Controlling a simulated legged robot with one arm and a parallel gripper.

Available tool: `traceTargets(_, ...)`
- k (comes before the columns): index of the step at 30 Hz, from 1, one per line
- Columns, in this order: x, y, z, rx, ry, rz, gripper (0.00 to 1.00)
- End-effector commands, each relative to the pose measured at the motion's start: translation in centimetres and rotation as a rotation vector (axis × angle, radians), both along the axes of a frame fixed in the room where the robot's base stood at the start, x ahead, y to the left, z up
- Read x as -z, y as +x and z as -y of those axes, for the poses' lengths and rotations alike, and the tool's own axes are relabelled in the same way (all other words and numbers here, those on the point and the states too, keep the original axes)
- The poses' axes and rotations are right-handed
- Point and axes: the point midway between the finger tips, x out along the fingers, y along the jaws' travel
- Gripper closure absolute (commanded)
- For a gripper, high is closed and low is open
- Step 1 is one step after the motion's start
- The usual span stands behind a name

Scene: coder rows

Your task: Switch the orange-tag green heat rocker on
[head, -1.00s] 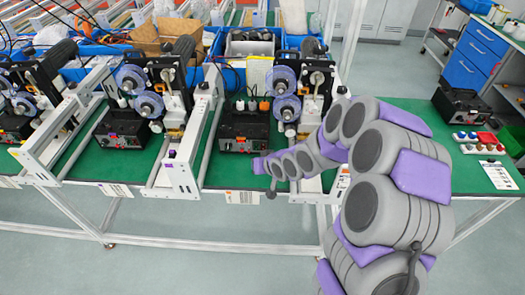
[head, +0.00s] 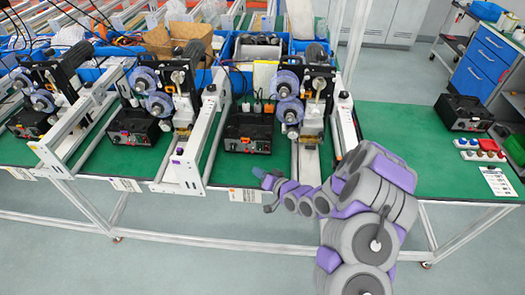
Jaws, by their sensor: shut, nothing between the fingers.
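A black control box (head: 249,133) with a small orange tag (head: 245,140) on its front stands on the green bench, left of the coder with purple reels (head: 288,95). Its front panel carries small controls; the green heat rocker is too small to make out, so I cannot tell its position. My gripper (head: 262,177) is shut and empty. In the picture it is below and slightly right of the box, near the bench's front edge, apart from the panel. My arm comes in from the lower right and does not cover the box.
Another black box with a purple tag (head: 123,132) stands to the left, with more coders beyond. White rails (head: 200,145) stand between the stations. At right are a black case (head: 463,112) and a row of coloured buttons (head: 480,148). The green bench (head: 400,125) between is clear.

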Motion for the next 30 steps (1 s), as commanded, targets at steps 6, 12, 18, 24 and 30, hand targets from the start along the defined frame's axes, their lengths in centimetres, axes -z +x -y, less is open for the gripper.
traceTargets(6,0.0,0.0,0.0,0.0,-0.001,0.001,1.0)
traceTargets(12,0.2,0.6,0.0,-0.001,-0.002,0.002,1.0)
traceTargets(18,0.5,2.9,0.0,-0.002,-0.003,0.007,1.0)
traceTargets(24,1.0,5.6,0.2,-0.001,-0.004,0.005,1.0)
traceTargets(30,1.3,7.6,0.5,0.002,-0.006,0.002,1.0)
